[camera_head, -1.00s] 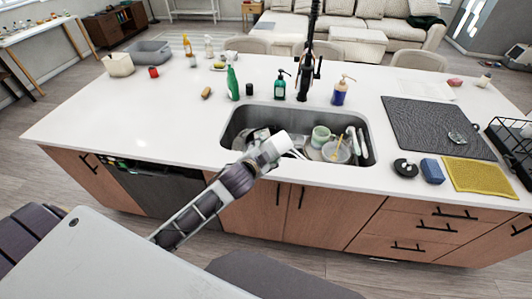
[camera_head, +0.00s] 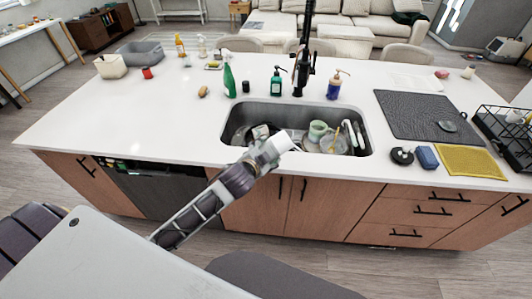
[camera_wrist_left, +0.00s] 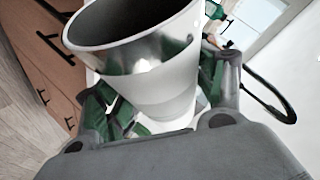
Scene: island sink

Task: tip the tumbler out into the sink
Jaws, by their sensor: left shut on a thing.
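My left gripper (camera_head: 270,150) is at the near edge of the sink (camera_head: 228,133), in front of its left-middle part. In the left wrist view its fingers (camera_wrist_left: 160,110) are shut around a tumbler (camera_wrist_left: 150,85), silvery above and pale below. The tumbler's wide mouth points to the top of that view and its inside is dark; I cannot tell what it holds. In the head view the tumbler shows as a pale end (camera_head: 284,142) at the gripper. The sink is a dark basin with dishes in it. My right gripper is not in view.
In the sink are a green mug (camera_head: 317,130), a clear vessel (camera_head: 334,142) and utensils. A black faucet (camera_head: 303,65) stands behind, between a green soap bottle (camera_head: 277,82) and a blue one (camera_head: 334,87). A dark mat (camera_head: 415,115) lies right. The counter left is largely clear.

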